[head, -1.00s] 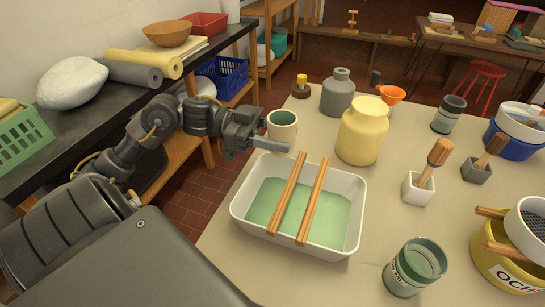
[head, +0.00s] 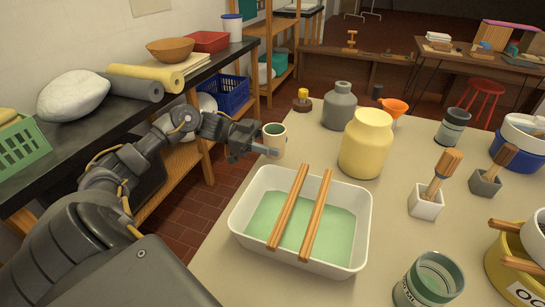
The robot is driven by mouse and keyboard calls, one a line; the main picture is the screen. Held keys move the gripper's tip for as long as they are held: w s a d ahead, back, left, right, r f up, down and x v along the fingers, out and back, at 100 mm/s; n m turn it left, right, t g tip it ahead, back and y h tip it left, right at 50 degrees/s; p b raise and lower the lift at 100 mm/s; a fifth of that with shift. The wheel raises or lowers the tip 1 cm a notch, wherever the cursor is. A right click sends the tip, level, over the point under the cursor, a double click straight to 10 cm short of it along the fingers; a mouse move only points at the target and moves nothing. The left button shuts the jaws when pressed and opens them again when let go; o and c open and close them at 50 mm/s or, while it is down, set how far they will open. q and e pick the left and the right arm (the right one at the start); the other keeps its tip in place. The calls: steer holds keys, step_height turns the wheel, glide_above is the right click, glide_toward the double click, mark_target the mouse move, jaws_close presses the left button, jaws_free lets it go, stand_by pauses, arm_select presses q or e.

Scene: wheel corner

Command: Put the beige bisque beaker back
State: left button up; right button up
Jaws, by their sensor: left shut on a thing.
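The beige beaker (head: 274,147) with a green inside is upright by the left edge of the worktable, behind the white tray. My left gripper (head: 263,149) is shut on its lower side, coming in from the left. The near finger crosses the front of the beaker; the far finger is hidden. I cannot tell whether its base touches the tabletop. My right gripper is not in view.
The white tray (head: 240,216) of green glaze with two wooden sticks stands in front. A yellow jar (head: 367,145) and a grey bottle (head: 339,107) stand to the right. A dark shelf bench (head: 120,120) runs along the left wall, with a floor gap between.

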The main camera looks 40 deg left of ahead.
arm_select(q)
steer(key=shift+w+a+f, duration=0.4)
steer(key=shift+w+f, duration=0.05)
steer(key=shift+f, duration=1.8)
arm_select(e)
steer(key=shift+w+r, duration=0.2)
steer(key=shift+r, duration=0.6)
arm_select(q)
steer(key=shift+b, duration=0.3)
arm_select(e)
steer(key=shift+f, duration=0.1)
arm_select(q)
steer(key=o, duration=0.7)
steer(key=shift+f, duration=0.2)
steer(key=shift+c, duration=0.2)
steer(key=o, duration=0.4)
steer(key=shift+o, duration=0.2)
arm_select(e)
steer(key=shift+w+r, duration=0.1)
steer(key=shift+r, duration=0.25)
